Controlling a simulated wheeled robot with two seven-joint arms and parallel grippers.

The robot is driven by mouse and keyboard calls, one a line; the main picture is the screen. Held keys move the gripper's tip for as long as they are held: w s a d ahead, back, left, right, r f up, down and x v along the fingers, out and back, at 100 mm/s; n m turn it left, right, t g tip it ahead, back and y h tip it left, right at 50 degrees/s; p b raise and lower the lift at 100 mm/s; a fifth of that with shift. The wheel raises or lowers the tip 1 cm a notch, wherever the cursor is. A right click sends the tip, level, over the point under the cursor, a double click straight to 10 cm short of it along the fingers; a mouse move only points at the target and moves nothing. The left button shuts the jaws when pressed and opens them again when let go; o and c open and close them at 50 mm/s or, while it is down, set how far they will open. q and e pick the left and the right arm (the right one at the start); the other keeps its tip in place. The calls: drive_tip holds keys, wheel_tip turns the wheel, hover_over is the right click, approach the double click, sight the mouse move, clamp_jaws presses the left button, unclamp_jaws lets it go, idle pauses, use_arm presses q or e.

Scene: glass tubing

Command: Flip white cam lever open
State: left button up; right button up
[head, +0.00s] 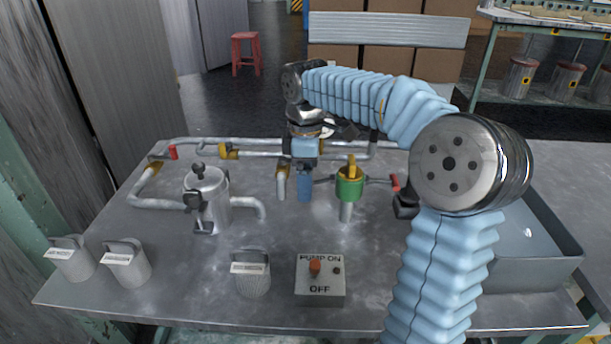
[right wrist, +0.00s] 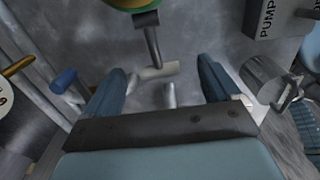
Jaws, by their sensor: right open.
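A green cam coupling (head: 350,188) with a yellow top stands on the bench, a red-handled lever (head: 396,183) sticking out to its right. The white cam lever is a dark rod with a pale crossbar handle (right wrist: 157,71). It runs from the coupling towards my right gripper (head: 304,194). In the right wrist view the pale handle lies between the tips of my open blue fingers, with a gap on each side. In the head view the gripper points down left of the coupling, and its fingers hide the handle. My left gripper is not in view.
A metal pot (head: 207,200) and pipes stand left and behind. A pump switch box (head: 320,288) and a labelled bucket (head: 252,275) stand in front. Two more buckets stand at front left, and a tray (head: 545,262) at right.

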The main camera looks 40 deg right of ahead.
drive_tip(key=c, duration=1.1)
drive_tip(key=shift+s+d+r+t+y+b, duration=0.2)
drive_tip(key=shift+r+t+y+b, duration=0.2)
drive_tip(key=shift+t+y, duration=0.35)
drive_tip(key=shift+o, duration=0.2)
drive_tip(key=shift+r+t+y, duration=0.25)
drive_tip(key=shift+r+y, duration=0.05)
drive_tip(key=shift+y, duration=0.05)
drive_tip(key=o, duration=1.1)
drive_tip(key=shift+c, duration=0.2)
